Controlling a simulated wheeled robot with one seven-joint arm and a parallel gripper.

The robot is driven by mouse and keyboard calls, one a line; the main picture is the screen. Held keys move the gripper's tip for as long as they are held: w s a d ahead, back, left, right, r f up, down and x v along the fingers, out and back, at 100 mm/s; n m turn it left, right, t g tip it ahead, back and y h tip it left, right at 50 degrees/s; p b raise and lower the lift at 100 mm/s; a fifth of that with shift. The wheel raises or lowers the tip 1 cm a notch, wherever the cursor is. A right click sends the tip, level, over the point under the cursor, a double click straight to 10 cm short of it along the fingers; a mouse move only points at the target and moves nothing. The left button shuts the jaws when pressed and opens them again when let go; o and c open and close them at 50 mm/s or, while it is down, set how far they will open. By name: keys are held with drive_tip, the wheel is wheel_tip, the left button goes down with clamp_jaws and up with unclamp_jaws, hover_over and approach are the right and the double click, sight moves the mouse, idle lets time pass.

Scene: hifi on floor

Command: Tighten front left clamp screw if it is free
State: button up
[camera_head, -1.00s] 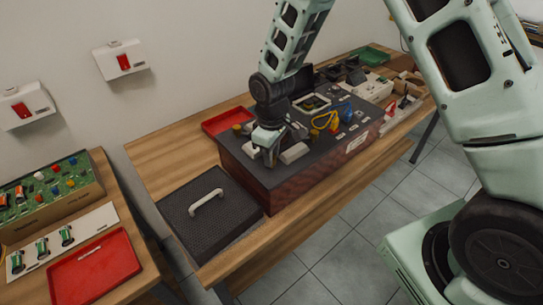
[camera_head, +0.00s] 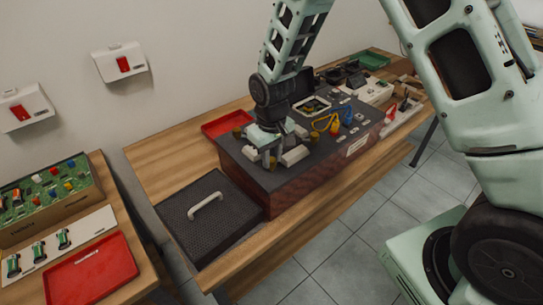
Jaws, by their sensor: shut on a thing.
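The dark-topped box (camera_head: 250,179) with reddish-brown sides stands on the wooden table. My gripper (camera_head: 271,162) points down at the near left part of its top, between small pale blocks (camera_head: 294,155). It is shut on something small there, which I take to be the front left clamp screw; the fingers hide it. Small brass-coloured knobs (camera_head: 237,132) show at the back left of the box top. Whether the screw is free or tight does not show.
A black textured lid with a pale handle (camera_head: 206,204) lies left of the box. A red tray (camera_head: 224,124) sits behind it. Yellow and blue parts (camera_head: 326,122) stand right of my gripper. A side table with a red tray (camera_head: 92,270) is at lower left.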

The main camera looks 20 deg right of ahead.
sight(272, 159)
drive_tip(key=o, duration=1)
wheel_tip(272, 159, up, 18)
drive_tip(key=b, duration=0.2)
drive_tip(key=shift+f+b, duration=0.25)
drive_tip(key=shift+b, duration=0.05)
drive_tip(key=s+a+f+n, duration=0.1)
drive_tip(key=s+a, duration=0.1)
drive_tip(key=s, duration=0.7)
drive_tip(key=s+a+f+n, duration=0.1)
drive_tip(key=s+a+n, duration=0.1)
drive_tip(key=s, duration=0.6)
drive_tip(key=s+a+n, duration=0.1)
drive_tip(key=s+a, duration=0.1)
drive_tip(key=s, duration=0.7)
drive_tip(key=shift+s+a+f+y, duration=0.1)
drive_tip(key=shift+s+f+y, duration=0.2)
drive_tip(key=shift+s+f, duration=0.1)
